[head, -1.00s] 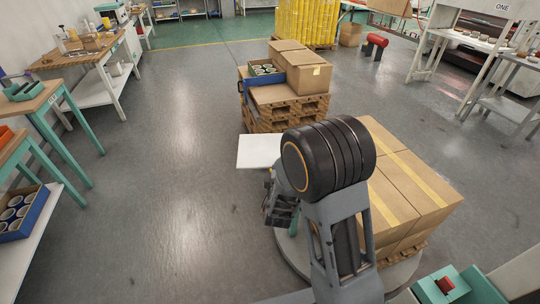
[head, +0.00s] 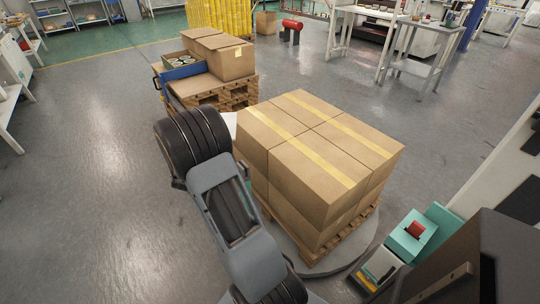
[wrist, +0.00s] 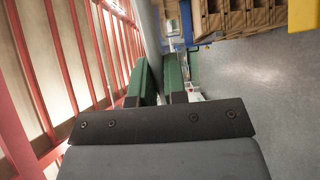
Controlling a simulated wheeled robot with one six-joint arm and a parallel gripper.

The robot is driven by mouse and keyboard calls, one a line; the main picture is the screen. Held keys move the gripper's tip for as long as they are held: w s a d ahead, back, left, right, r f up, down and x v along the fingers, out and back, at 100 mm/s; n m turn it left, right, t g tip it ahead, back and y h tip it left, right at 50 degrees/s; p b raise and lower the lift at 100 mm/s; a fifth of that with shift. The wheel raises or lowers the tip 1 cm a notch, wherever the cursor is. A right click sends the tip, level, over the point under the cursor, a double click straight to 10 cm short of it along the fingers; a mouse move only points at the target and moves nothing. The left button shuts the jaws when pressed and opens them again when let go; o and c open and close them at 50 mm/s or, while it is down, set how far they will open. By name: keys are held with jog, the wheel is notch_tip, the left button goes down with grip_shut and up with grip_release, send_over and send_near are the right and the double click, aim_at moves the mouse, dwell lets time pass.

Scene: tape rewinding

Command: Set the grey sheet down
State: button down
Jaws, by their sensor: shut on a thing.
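The grey sheet (wrist: 149,42) shows nearly edge-on in the wrist view, as a thin upright strip between the green fingers. My gripper (wrist: 161,75) is shut on it. In the head view a small pale corner of the sheet (head: 231,120) shows behind my arm, left of the stacked cartons. The rest of the sheet and the gripper's fingers are hidden there by my arm.
Cartons with yellow tape (head: 318,150) stand on a pallet on a round grey turntable (head: 352,259). Red slats (wrist: 75,60) fill the wrist view's left side. Floor at left is open.

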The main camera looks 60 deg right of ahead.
jog(key=s+d+f+m+g+h+b, duration=0.1)
jog(key=s+d+f+m+g+b, duration=0.4)
jog(key=d, duration=0.7)
jog(key=s+d+f+m+g+h+b, duration=0.2)
jog(key=s+d+f+g+b, duration=0.35)
jog(key=s+d, duration=0.4)
jog(key=shift+w+d+f+b, duration=0.15)
jog(key=shift+w+d+f, duration=0.15)
jog(key=shift+f, duration=0.75)
jog(key=shift+w+d+f+b, duration=0.2)
jog(key=shift+w+d+f, duration=0.15)
jog(key=shift+f, duration=0.65)
jog(key=shift+w+d+f+b, duration=0.15)
jog(key=shift+w+d+f, duration=0.15)
jog(key=shift+f, duration=0.75)
